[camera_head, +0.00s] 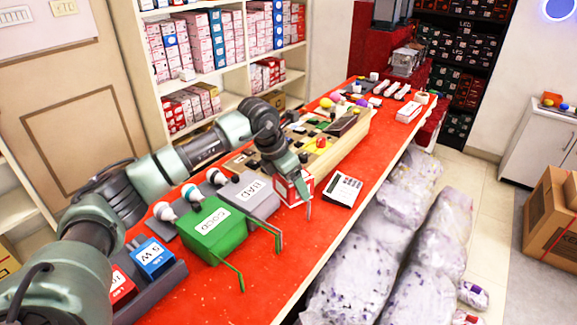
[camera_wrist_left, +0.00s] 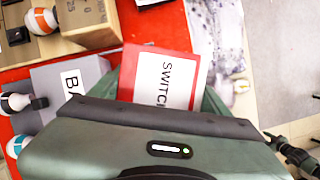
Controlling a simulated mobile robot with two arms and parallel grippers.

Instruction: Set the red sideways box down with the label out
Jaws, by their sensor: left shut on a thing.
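My left gripper (camera_head: 300,190) is shut on a small red-and-white box (camera_head: 289,190), just right of the grey BAD box (camera_head: 250,197) on the red table. In the left wrist view the box (camera_wrist_left: 185,58) is red with a white label reading SWITCH, and the label faces the camera. The gripper body hides its lower part. The box is at or just above the table top; I cannot tell whether it touches. Part of my right arm shows at the lower right of the left wrist view, too unclear to read its fingers.
A green GOOD box (camera_head: 213,230) stands nearer me, beside the BAD box. A calculator-like white device (camera_head: 343,190) lies close right of the held box. A wooden tray (camera_head: 335,150) of parts is behind. Bagged goods (camera_head: 375,250) line the table's right edge.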

